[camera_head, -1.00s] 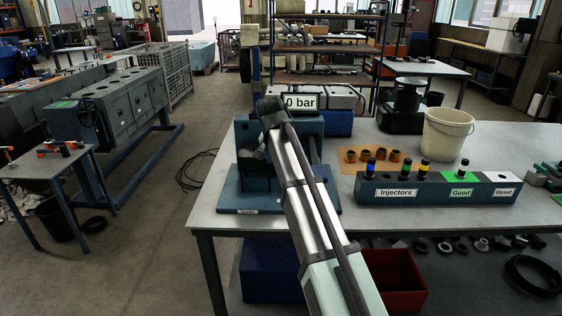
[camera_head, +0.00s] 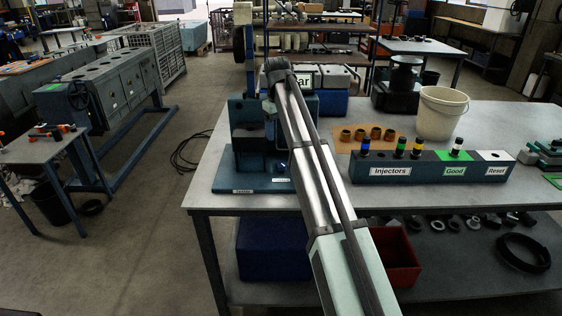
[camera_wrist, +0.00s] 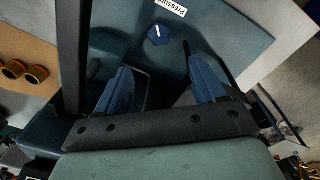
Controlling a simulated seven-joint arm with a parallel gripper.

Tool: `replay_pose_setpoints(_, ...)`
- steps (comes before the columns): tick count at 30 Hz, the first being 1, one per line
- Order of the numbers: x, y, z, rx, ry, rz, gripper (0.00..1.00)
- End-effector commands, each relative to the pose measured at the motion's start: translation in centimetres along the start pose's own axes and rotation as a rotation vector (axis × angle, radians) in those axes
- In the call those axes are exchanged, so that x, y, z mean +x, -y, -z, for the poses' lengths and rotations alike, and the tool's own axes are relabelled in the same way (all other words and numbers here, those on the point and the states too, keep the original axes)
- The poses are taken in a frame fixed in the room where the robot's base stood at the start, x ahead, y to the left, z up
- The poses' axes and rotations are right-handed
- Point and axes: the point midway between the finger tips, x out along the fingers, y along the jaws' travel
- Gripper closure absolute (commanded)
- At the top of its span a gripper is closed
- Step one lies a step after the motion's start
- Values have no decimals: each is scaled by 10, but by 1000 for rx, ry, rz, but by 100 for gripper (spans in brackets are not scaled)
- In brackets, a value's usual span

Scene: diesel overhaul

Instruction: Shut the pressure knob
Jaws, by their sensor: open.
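The pressure knob (camera_wrist: 158,35) is a small dark blue faceted knob with a white line on its face. It sits on the blue plate beside the "Pressure" label (camera_wrist: 171,7) in the wrist view. My gripper (camera_wrist: 160,68) is open, with its two blue fingers apart and nothing between them. In the picture the knob is just beyond the fingertips, between their lines; no contact shows. In the head view the blue test stand (camera_head: 243,112) is on the bench. My arm hides part of it and most of its display (camera_head: 305,77), which shows only "ar". My gripper is hidden there.
On the bench (camera_head: 455,118) to the right are an injector rack (camera_head: 430,170) with several injectors, a white bucket (camera_head: 440,112) and an orange-brown mat (camera_head: 362,148) with several brown rings. A red bin (camera_head: 400,262) stands on the shelf below.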

Motion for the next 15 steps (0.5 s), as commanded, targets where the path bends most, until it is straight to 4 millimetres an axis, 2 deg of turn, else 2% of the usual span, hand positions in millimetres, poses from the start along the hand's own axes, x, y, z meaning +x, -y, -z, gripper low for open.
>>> replay_pose_setpoints(6,-3,-9,6,-189,29,54,31)
replay_pose_setpoints(11,0,-10,5,-229,33,65,31)
replay_pose_setpoints(15,14,-8,4,-229,34,66,31)
